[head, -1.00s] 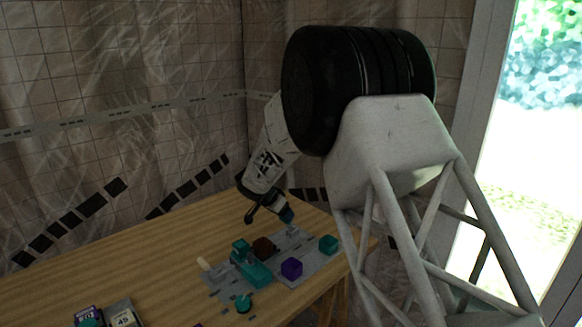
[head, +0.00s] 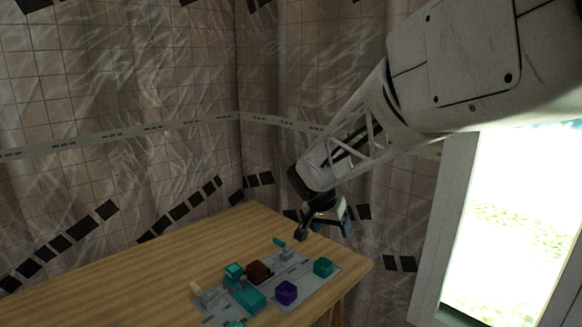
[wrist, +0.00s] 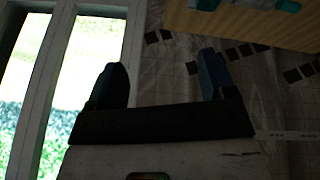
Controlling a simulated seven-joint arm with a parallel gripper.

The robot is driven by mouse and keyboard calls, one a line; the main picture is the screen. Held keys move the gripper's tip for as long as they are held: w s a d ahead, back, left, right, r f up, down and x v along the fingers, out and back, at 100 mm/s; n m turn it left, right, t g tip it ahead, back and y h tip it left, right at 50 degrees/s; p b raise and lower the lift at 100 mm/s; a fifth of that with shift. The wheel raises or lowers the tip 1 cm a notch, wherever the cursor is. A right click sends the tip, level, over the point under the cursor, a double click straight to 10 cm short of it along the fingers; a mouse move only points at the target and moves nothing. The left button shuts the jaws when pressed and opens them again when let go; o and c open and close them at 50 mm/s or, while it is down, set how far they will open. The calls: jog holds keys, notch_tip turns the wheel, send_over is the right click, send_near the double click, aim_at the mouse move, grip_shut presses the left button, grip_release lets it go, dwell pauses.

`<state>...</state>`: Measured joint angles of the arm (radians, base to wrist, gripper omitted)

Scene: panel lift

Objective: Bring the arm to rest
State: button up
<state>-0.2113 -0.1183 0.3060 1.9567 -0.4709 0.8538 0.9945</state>
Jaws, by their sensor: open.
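My gripper (head: 324,227) is at the end of my arm, in the air above the far right end of the wooden table in the head view. In the wrist view its two fingers (wrist: 160,88) stand wide apart with nothing between them. A grey panel (head: 312,288) lies on the table below and left of the gripper. On it are a teal block (head: 323,267), a purple block (head: 287,292), a dark brown piece (head: 258,271) and larger teal pieces (head: 248,298). The gripper touches none of these.
The wooden table (head: 150,272) is bare over its visible left part. Tiled walls (head: 110,90) stand behind it. A bright window (head: 505,230) with a pale frame is at the right. A small teal-tipped part (head: 281,242) stands near the panel's back edge.

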jog(key=s+d+r+n+y, duration=0.1)
jog(key=s+d, duration=0.3)
jog(key=s, duration=1.4)
jog(key=s+d+n+y, duration=0.2)
jog(key=s+d+n, duration=0.2)
jog(key=s, duration=1.3)
jog(key=shift+s+r, duration=0.35)
jog(key=shift+s, duration=0.05)
